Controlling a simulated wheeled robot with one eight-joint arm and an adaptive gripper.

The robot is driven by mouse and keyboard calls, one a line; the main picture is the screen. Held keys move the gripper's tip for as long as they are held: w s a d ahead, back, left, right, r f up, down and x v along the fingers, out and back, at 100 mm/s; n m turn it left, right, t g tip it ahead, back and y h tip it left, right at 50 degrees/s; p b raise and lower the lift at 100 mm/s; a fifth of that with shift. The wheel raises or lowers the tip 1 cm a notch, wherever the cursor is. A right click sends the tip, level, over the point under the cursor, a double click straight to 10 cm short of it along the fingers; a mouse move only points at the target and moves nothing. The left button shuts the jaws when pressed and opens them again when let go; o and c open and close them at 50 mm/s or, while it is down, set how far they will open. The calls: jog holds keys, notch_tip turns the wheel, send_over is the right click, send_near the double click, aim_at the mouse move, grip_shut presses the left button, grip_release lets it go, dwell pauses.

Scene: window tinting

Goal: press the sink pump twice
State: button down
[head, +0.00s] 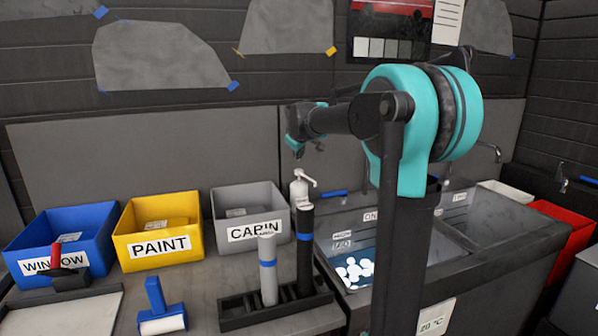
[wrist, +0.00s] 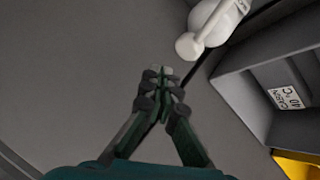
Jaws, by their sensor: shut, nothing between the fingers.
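The white sink pump (head: 300,190) stands upright at the back edge of the counter, between the grey CABIN box and the sink, with its spout pointing right. In the head view my gripper (head: 299,153) is above the pump, with a small gap between them. In the wrist view my gripper (wrist: 160,75) is shut and empty. The pump (wrist: 225,18) appears there just beyond and to the right of the fingertips, its round-ended spout (wrist: 188,46) nearest them. I see no contact with the pump.
Blue WINDOW (head: 90,235), yellow PAINT (head: 125,240) and grey CABIN (head: 220,210) boxes line the counter. A black rack (head: 235,318) holding two upright rolls stands in front of the pump. The sink (head: 335,262) with white foam is to the right.

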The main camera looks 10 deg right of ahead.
aim_at(299, 171)
jog(key=shift+f, duration=1.1)
jog(key=shift+f, duration=0.15)
dwell(0.6)
jog(key=shift+f, duration=0.3)
jog(key=shift+f, duration=0.9)
dwell(1.3)
jog(key=shift+r, duration=1.35)
jog(key=shift+r, duration=2.5)
